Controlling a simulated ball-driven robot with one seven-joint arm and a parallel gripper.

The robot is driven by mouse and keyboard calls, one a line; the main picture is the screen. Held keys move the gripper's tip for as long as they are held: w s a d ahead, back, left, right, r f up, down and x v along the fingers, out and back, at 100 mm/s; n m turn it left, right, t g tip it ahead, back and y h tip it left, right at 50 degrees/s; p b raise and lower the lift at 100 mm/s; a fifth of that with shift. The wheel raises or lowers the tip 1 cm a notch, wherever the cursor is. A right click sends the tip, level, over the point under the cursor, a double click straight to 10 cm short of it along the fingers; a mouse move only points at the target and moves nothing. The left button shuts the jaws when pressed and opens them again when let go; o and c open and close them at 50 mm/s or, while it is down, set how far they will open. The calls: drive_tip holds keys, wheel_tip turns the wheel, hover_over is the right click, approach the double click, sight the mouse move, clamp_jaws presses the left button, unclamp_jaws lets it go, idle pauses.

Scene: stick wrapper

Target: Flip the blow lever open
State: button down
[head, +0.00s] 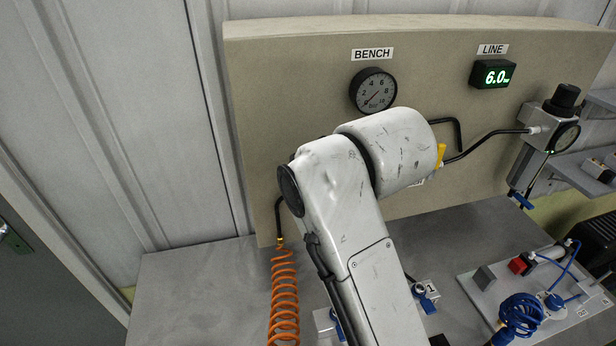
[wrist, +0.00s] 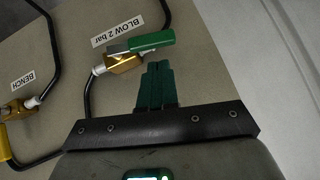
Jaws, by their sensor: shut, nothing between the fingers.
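The blow lever (wrist: 152,41) is a green handle on a brass valve (wrist: 120,63) at the upper middle of the wrist view. It points to the right there, beside the label "BLOW 2 bar" (wrist: 118,30). My gripper (wrist: 156,68) has dark green fingers pressed together, with nothing between them. The fingertips show just below the lever in the wrist view; I cannot tell whether they touch it. In the head view my arm hides the blow valve and the gripper.
Another brass valve (wrist: 14,109) with a yellow handle (wrist: 5,147) sits left in the wrist view, near a "BENCH" label (wrist: 18,82). Black pipes run along the panel (head: 290,75). A gauge (head: 373,90), a "6.0" display (head: 492,73) and an orange coiled hose (head: 284,300) show in the head view.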

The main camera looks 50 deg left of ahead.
drive_tip(key=w+a+r+p+v, duration=0.1)
drive_tip(key=r+v, duration=0.1)
drive_tip(key=v, duration=1)
drive_tip(key=shift+r+p, duration=0.25)
drive_tip(key=shift+p, duration=0.05)
idle(0.3)
drive_tip(key=w+d+f+m+t+h, duration=0.1)
drive_tip(key=w+d+f+m, duration=0.4)
drive_tip(key=d+f, duration=0.85)
drive_tip(key=d+f+m+t+h+b, duration=0.1)
drive_tip(key=d+f+m+h+b, duration=0.15)
drive_tip(key=d+f, duration=1.4)
drive_tip(key=s+d+f+m+h, duration=0.1)
drive_tip(key=s+d+f+h, duration=0.1)
drive_tip(key=s+d+f, duration=0.3)
drive_tip(key=s+d+f+m+g+h, duration=0.1)
drive_tip(key=s+d+f, duration=0.4)
drive_tip(key=s+d, duration=0.5)
drive_tip(key=s+d+f+m+g+h, duration=0.1)
drive_tip(key=s+d+f+m+h, duration=0.2)
drive_tip(key=s+d+f, duration=0.2)
drive_tip(key=s+d, duration=0.2)
drive_tip(key=d, duration=0.2)
drive_tip(key=shift+s+d, duration=0.25)
drive_tip(key=shift+d, duration=0.15)
drive_tip(key=shift+a+f+m, duration=0.1)
drive_tip(key=shift+f+m, duration=0.05)
drive_tip(key=shift+m, duration=0.1)
